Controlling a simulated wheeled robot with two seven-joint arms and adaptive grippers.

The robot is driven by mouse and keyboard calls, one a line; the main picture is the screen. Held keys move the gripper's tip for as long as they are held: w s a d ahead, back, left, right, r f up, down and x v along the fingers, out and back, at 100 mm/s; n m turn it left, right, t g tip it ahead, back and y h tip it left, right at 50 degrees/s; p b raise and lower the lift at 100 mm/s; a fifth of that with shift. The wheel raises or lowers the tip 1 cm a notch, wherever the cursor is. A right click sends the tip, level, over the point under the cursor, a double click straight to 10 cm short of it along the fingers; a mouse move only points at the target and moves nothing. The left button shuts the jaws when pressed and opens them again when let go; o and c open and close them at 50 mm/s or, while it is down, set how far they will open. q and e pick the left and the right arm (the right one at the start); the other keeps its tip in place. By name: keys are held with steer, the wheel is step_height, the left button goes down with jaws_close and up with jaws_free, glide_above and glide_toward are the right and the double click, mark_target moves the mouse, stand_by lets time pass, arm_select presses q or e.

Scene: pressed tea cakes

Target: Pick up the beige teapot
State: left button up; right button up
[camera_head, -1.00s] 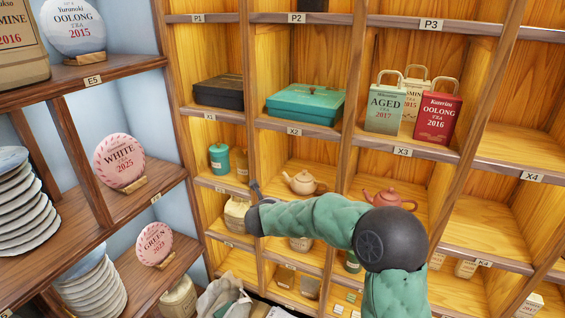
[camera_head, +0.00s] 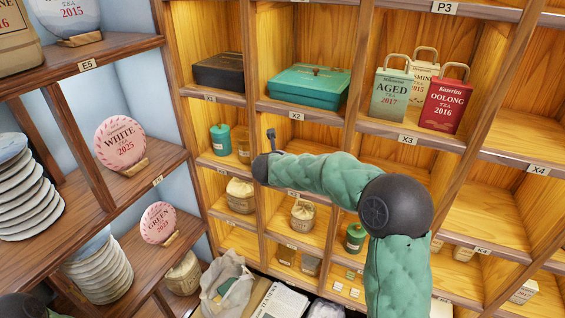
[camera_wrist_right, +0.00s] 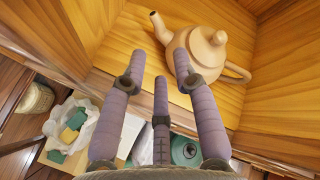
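The beige teapot (camera_wrist_right: 215,52) sits on a wooden shelf compartment in the right wrist view. Its spout points up and left, its handle is at the right. In the head view it is hidden behind my right arm. My right gripper (camera_wrist_right: 158,62) has its fingers spread and nothing between them. One finger overlaps the teapot's left side in the picture; I cannot tell if it touches. In the head view a fingertip of the right gripper (camera_head: 271,135) shows by the post under the X2 label.
Wooden posts and shelf boards frame the compartment. A green canister (camera_head: 221,139) stands in the compartment to the left, a teal box (camera_head: 308,88) above, and a wrapped jar (camera_head: 303,215) below. A white bag (camera_head: 222,285) lies low in front.

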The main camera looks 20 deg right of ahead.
steer(key=p+x, duration=0.1)
steer(key=x, duration=0.7)
jaws_close()
